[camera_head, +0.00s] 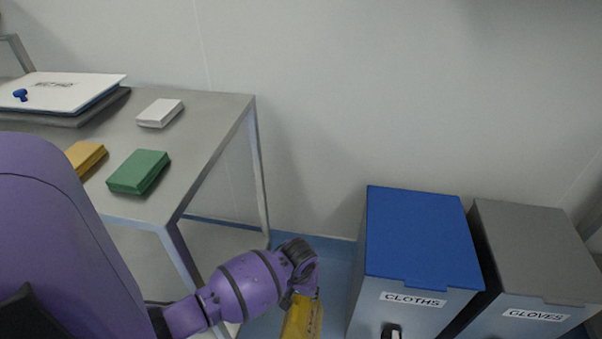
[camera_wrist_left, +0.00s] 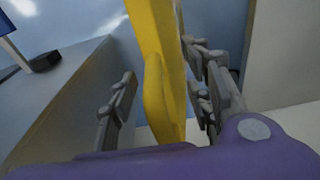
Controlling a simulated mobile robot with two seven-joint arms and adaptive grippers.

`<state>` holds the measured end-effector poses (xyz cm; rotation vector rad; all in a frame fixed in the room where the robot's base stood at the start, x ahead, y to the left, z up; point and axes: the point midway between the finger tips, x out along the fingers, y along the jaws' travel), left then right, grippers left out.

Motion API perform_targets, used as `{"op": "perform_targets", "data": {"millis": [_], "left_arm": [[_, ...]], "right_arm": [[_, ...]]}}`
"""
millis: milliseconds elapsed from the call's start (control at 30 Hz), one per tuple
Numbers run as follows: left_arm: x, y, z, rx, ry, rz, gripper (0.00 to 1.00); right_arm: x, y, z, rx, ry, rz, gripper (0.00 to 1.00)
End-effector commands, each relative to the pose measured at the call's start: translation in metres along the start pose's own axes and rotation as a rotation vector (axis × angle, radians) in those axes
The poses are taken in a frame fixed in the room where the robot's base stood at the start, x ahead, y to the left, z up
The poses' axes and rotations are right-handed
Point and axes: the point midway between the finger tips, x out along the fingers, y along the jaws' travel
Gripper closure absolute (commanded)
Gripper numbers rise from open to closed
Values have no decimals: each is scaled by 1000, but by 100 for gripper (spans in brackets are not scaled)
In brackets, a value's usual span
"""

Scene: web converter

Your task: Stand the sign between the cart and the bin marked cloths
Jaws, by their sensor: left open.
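The yellow sign (camera_head: 302,318) shows at the bottom of the head view, its lower part cut off, in the floor gap left of the bin marked cloths (camera_head: 417,236). That bin has a blue lid and a white label. My left gripper (camera_head: 305,292) is at the sign's top. In the left wrist view the sign (camera_wrist_left: 158,70) stands between the open fingers of my left gripper (camera_wrist_left: 165,100), with a clear gap on the left and little on the right. I cannot tell whether the sign touches the floor. My right gripper is not in view.
A grey metal table (camera_head: 215,125) stands left of the gap, with green (camera_head: 138,171), yellow (camera_head: 85,157) and white (camera_head: 160,113) stacks on it. A grey-lidded bin marked gloves (camera_head: 530,250) stands right of the cloths bin. A pale wall (camera_head: 320,90) closes the back.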

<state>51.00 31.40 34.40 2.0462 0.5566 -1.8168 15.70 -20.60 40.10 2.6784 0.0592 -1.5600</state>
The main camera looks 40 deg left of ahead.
Motion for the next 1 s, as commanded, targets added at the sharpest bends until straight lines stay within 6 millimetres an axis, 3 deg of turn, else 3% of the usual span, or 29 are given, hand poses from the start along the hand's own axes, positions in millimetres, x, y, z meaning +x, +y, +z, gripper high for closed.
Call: {"op": "perform_targets", "data": {"millis": [267,500,700,1000], "left_arm": [[-62,1,-3,-1,7,5,54],[-103,1,-2,0,3,3,54],[-115,0,0,0,1,2,54],[-115,0,0,0,1,1,54]], "right_arm": [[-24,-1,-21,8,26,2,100],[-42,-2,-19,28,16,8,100],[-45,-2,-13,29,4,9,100],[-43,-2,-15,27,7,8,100]]}}
